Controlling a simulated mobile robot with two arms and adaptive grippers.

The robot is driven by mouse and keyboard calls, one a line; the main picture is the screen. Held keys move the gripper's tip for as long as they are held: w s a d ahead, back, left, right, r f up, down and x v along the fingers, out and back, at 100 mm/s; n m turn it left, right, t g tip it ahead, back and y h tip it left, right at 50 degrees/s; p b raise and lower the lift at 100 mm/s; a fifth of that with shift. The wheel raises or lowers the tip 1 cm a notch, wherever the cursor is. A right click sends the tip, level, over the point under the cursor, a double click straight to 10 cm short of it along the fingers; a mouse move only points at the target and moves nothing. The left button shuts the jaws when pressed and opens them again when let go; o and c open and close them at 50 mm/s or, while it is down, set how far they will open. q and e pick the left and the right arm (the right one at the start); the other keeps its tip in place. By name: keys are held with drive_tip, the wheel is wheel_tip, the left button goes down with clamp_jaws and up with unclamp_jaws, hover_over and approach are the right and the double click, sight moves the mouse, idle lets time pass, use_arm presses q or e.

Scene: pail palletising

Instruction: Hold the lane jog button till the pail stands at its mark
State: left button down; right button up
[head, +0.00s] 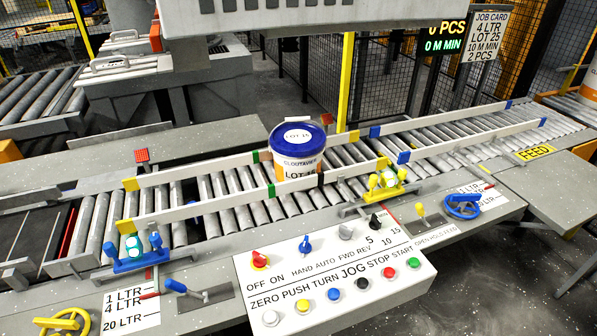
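A white pail (298,162) with a dark blue lid, labelled "LOT", stands upright on the roller lane (240,218) between two white guide rails. Its base is partly hidden by the near rail (345,172). A green mark (271,190) on the near rail is just left of the pail, and a black mark (320,180) is at its right side. The black jog button (362,284) sits on the white control panel (340,265) under the word JOG, with nothing touching it. Neither of my grippers is in view.
Other buttons flank the jog button: blue turn (334,295) on its left, red stop (388,273) on its right. Selector knobs stand behind. A grey housing (250,20) hangs over the lane. A display (445,37) reads 0 PCS; a job card (485,35) stands beside it.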

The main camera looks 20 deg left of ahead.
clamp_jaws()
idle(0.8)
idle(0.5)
